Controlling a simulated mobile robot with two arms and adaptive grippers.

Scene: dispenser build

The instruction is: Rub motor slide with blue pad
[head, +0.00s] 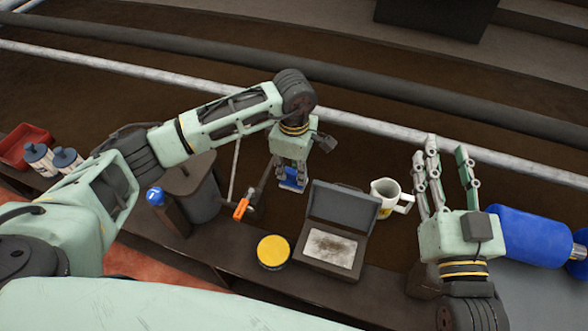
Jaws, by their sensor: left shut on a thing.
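My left gripper (291,172) points down near the middle of the head view and is shut on the blue pad (292,185). The gripper partly hides the pad. Just in front and to the right is an open dark grey case (342,207) with a pale, smudged grey panel (330,248) inside. I cannot tell which part is the motor slide. The pad is behind and left of the case, apart from the pale panel. My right gripper (447,168) is at the right with its fingers up, spread open and empty.
A yellow-topped round tin (273,251) stands left of the case, and a white mug (390,197) stands right of it. An orange-handled tool (241,208) lies near a dark bin (196,190). White bottles (40,160) and a red tray (22,145) are far left; a blue cylinder (528,235) is at right.

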